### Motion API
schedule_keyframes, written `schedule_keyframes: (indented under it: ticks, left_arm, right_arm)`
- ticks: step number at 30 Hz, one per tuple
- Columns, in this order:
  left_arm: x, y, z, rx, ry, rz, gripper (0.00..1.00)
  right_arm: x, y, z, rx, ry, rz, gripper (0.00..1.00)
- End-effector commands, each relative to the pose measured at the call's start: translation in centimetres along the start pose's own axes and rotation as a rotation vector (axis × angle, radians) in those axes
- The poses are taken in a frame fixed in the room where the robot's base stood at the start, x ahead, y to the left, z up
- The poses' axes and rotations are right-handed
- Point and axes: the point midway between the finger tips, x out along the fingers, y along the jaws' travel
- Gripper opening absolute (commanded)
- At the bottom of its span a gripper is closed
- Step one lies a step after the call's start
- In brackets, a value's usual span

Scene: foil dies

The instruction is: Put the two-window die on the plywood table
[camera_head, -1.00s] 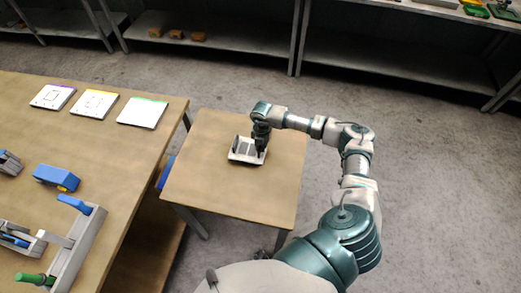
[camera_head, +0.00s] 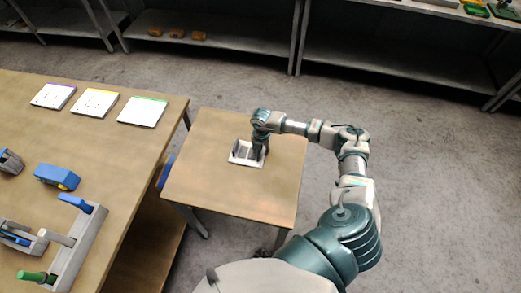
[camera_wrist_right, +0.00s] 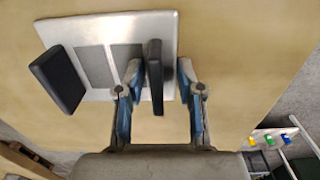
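The two-window die (camera_head: 236,160) is a pale metal plate lying on the small plywood table (camera_head: 215,195) in the head view. In the right wrist view the die (camera_wrist_right: 75,30) shows two grey windows and two upright black grips, one at its left (camera_wrist_right: 58,80) and one at its right (camera_wrist_right: 155,75). My right gripper (camera_head: 260,155) is at the die's right side. In the wrist view its two blue fingers (camera_wrist_right: 160,75) stand either side of the right black grip, with gaps showing, so it looks open around it. My left gripper is not in view.
A larger table (camera_head: 125,150) at the left holds three white boards (camera_head: 94,103), a blue item (camera_head: 56,177) and a lever press (camera_head: 78,245). Shelving (camera_head: 215,35) stands at the back. The small table is clear around the die.

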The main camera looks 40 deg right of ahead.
Motion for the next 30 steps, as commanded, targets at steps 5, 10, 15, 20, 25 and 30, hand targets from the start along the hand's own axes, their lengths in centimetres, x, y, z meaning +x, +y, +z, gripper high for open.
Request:
schedule_keyframes:
  ticks: [5,10,15,20,25,30]
  left_arm:
    - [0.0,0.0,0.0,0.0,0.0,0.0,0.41]
    - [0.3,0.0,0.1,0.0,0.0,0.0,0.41]
    - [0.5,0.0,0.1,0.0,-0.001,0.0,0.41]
    - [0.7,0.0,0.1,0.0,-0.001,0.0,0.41]
    - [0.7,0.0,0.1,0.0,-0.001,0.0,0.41]
    - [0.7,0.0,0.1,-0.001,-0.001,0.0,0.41]
  right_arm:
    - [-1.8,0.1,0.0,-0.001,-0.001,0.003,0.37]
    - [-5.6,0.1,0.0,-0.002,-0.004,0.003,0.37]
    - [-9.2,0.2,0.0,-0.002,-0.003,0.003,0.37]
    - [-11.4,0.1,0.0,0.0,-0.002,0.001,0.37]
    - [-12.2,0.0,-0.1,-0.001,0.0,0.0,0.37]
    - [-12.2,0.0,-0.1,0.0,0.0,0.0,0.37]
